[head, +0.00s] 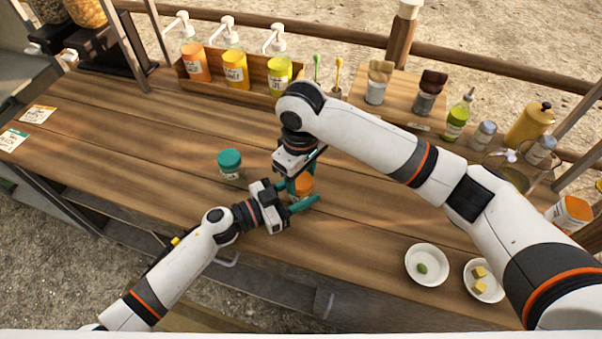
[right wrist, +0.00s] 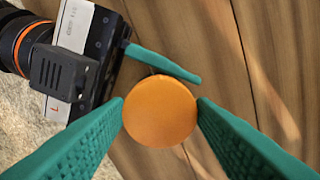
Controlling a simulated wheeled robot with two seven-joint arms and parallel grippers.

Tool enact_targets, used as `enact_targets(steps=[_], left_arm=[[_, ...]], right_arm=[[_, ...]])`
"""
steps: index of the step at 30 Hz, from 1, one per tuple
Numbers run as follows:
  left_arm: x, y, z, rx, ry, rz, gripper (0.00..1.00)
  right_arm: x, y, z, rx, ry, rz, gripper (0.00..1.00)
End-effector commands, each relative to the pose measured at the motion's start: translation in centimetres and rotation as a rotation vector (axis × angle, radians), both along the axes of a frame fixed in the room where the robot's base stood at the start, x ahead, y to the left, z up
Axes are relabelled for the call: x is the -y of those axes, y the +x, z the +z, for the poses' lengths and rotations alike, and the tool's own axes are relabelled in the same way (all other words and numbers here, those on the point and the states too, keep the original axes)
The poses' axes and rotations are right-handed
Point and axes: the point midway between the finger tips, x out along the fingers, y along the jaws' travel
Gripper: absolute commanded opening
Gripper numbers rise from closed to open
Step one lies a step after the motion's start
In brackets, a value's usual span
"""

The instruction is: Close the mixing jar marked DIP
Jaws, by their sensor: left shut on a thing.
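A small jar with an orange top (head: 304,186) stands on the table between my two grippers; its label is hidden. In the right wrist view its round orange top (right wrist: 160,111) is seen from above. My left gripper (head: 298,196) is shut on this jar from the side, low down. My right gripper (head: 298,178) comes from above, one finger on each side of the top; whether they press on it I cannot tell. In the right wrist view a left finger (right wrist: 165,64) shows behind the top. A teal-lidded jar (head: 230,163) stands to the left, its label too small to read.
A wooden rack (head: 245,97) with several pump bottles stands at the back. Shakers and bottles stand at the back right. Two white bowls (head: 427,278) (head: 470,284) sit at the front right. The table's left part is mostly clear, with two cards (head: 37,114) at its edge.

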Motion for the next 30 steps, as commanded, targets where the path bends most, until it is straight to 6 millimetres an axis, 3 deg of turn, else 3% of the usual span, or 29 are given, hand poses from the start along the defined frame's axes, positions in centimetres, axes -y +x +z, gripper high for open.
enact_targets(steps=[1, 3, 4, 14, 17, 30], left_arm=[[0.0, 0.0, 0.0, 0.0, -0.001, -0.001, 0.0], [0.0, 0.0, 0.0, 0.0, -0.001, -0.001, 0.0], [0.0, 0.0, 0.0, 0.0, -0.001, -0.001, 0.0], [0.0, 0.0, 0.0, 0.0, -0.001, 0.0, 0.0], [0.0, 0.0, 0.0, 0.0, -0.001, 0.0, 0.0], [0.0, 0.0, 0.0, 0.0, 0.0, 0.001, 0.0]], right_arm=[[0.0, 0.0, 0.0, 0.001, 0.001, 0.001, 0.59], [0.0, 0.0, 0.0, 0.001, 0.001, 0.002, 0.7], [0.0, 0.0, 0.0, 0.0, 0.0, 0.002, 0.71], [0.0, 0.0, 0.5, 0.0, 0.0, 0.003, 0.71], [-0.1, 0.0, 1.7, 0.001, 0.002, 0.004, 0.71], [0.0, 0.1, 10.4, 0.004, -0.001, 0.003, 0.71]])
